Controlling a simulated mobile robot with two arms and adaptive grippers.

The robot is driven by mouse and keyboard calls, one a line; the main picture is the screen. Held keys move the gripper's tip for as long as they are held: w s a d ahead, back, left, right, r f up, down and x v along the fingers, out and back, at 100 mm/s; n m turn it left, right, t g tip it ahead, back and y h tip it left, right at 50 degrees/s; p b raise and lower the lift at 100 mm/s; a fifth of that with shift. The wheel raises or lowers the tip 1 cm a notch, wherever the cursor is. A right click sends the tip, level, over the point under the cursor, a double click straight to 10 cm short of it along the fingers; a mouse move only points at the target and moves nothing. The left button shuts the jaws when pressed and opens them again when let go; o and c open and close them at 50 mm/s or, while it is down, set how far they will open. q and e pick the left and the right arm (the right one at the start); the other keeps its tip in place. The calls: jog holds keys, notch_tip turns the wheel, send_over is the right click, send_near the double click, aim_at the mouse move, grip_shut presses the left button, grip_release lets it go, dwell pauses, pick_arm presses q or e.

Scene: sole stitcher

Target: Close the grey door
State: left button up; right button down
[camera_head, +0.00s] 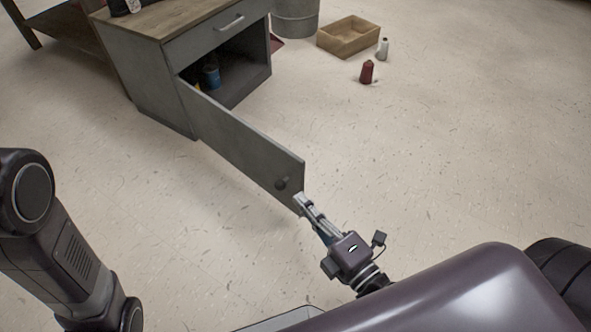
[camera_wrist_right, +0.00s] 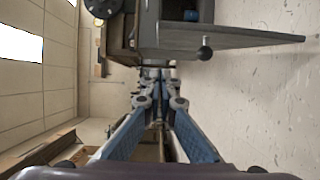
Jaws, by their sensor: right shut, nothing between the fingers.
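The grey door (camera_head: 245,142) stands wide open, swung out from the front of a grey cabinet (camera_head: 160,85). A dark round knob (camera_head: 282,183) sits near its free edge. My right gripper (camera_head: 301,199) is shut and empty, close to the lower corner of the door's free edge. I cannot tell whether it touches the door. In the right wrist view the door (camera_wrist_right: 235,37) and its knob (camera_wrist_right: 206,50) lie above and to the right of the shut fingertips (camera_wrist_right: 157,80). My left arm is at the left of the head view, but its gripper is not seen.
The cabinet opening holds a blue can (camera_head: 211,76). A drawer with a handle (camera_head: 230,22) is above it. A wooden box (camera_head: 347,37), a white spool (camera_head: 382,48), a red spool (camera_head: 367,71) and a grey bin (camera_head: 296,17) stand beyond. The floor right of the door is clear.

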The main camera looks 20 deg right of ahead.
jog(key=w+d, duration=0.2)
jog(key=w, duration=0.6)
jog(key=shift+w, duration=0.25)
jog(key=shift+w, duration=0.1)
